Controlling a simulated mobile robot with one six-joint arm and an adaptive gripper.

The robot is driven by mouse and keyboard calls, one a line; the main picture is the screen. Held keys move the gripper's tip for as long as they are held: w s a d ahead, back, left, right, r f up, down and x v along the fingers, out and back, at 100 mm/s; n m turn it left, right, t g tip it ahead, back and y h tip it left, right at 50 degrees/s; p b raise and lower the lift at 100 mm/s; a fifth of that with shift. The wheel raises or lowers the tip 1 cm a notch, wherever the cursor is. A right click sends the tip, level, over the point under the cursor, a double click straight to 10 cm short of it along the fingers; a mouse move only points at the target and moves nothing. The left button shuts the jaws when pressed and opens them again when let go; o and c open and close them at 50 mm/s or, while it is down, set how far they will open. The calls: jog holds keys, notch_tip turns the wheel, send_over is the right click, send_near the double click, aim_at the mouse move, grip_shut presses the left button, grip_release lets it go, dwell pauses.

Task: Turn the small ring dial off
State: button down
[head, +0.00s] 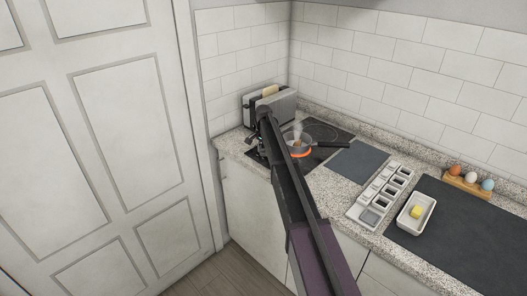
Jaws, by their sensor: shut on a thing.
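A black stovetop (325,133) is set in the counter's back corner. One ring (299,155) glows orange-red under a small pan (297,143), which steams and has something brownish in it. My arm reaches across the front left of the stovetop. My gripper (253,146) is at the stovetop's front left edge, pointing down, small and dark in the head view. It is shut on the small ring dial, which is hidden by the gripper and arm. The dial's setting cannot be seen.
A toaster (283,106) with bread stands behind my gripper. The pan's handle (332,144) points right. Right of the stove are a dark mat (357,161), a compartment tray (367,215), a butter dish (400,225) and an egg holder (450,180). A white door (110,120) closes off the left.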

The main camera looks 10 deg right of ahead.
jog(key=n, duration=0.4)
jog(key=shift+s+d+n, duration=0.1)
jog(key=shift+n, duration=0.2)
jog(key=n, duration=0.3)
jog(key=c, duration=1.4)
grip_release()
jog(key=shift+n, duration=0.4)
jog(key=shift+c, duration=1.2)
grip_release()
jog(key=shift+m, duration=0.5)
